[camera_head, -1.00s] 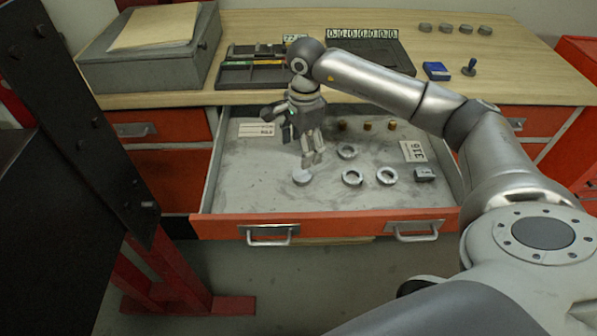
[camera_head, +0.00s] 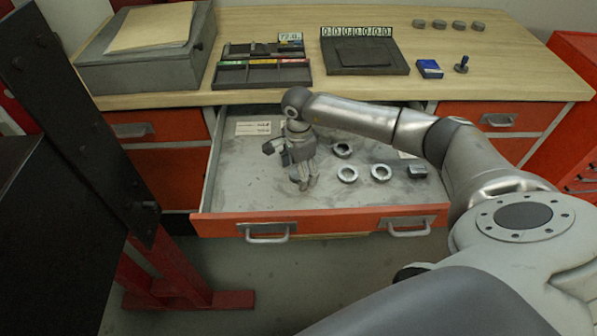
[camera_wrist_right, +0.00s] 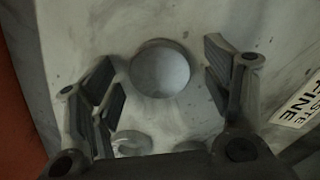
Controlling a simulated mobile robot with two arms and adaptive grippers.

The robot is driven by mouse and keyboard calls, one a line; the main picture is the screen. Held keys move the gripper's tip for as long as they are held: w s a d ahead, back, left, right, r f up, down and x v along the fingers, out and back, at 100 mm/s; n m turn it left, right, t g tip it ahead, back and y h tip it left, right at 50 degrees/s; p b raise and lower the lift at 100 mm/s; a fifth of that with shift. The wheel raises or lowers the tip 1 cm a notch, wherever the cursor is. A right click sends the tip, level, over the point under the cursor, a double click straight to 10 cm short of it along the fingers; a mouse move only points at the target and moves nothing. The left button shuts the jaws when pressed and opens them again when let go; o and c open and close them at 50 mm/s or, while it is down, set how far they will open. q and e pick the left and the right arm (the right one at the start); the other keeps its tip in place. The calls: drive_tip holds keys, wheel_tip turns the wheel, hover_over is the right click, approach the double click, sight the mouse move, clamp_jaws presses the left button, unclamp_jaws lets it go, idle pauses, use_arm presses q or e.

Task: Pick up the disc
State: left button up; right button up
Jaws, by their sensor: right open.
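A round pale grey disc (camera_wrist_right: 160,70) lies flat on the drawer floor in the right wrist view. It lies between the two spread fingers of my right gripper (camera_wrist_right: 160,85), with a gap on either side. In the head view my right gripper (camera_head: 304,185) points down low over the open drawer (camera_head: 240,185) and hides the disc. The right gripper is open and holds nothing. My left gripper is not in view.
Three metal rings, one of them (camera_head: 347,173), lie to the right of the gripper, with a dark block (camera_head: 417,171) beyond. The drawer's orange front (camera_head: 330,220) is the near edge. The drawer floor left of the gripper is clear.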

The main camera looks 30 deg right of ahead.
drive_tip(key=c, duration=1.4)
